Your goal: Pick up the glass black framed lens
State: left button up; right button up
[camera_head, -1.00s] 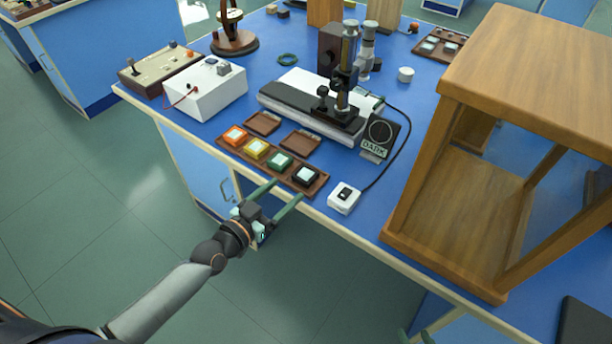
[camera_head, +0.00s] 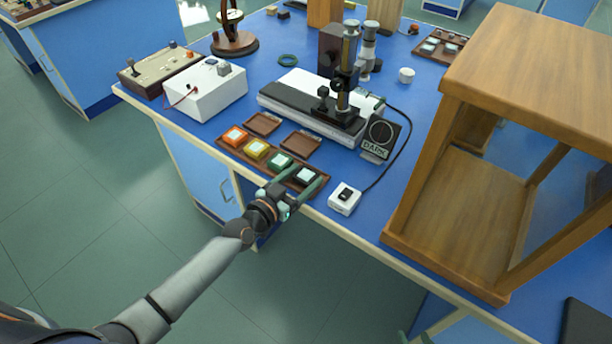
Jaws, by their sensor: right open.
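The glass black framed lens (camera_head: 306,174) is a small dark square with a pale clear centre. It sits at the right end of a brown tray (camera_head: 268,169), beside green (camera_head: 279,161), yellow (camera_head: 256,149) and orange (camera_head: 235,136) framed squares. My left gripper (camera_head: 309,176) reaches in from the front edge of the bench. It is open and empty, with one green finger on each side of the black framed lens; I cannot tell whether they touch it. Only a small green part of my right gripper (camera_head: 404,338) shows at the bottom edge.
A white switch box (camera_head: 345,199) with a cable stands close right of the tray. Behind are two empty brown trays (camera_head: 300,142), a microscope-like instrument (camera_head: 346,85) and a dark sign (camera_head: 379,138). A large wooden frame (camera_head: 440,225) fills the right side.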

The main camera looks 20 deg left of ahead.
pick_arm(q)
jog(key=c, duration=1)
jog(key=shift+c, duration=0.2)
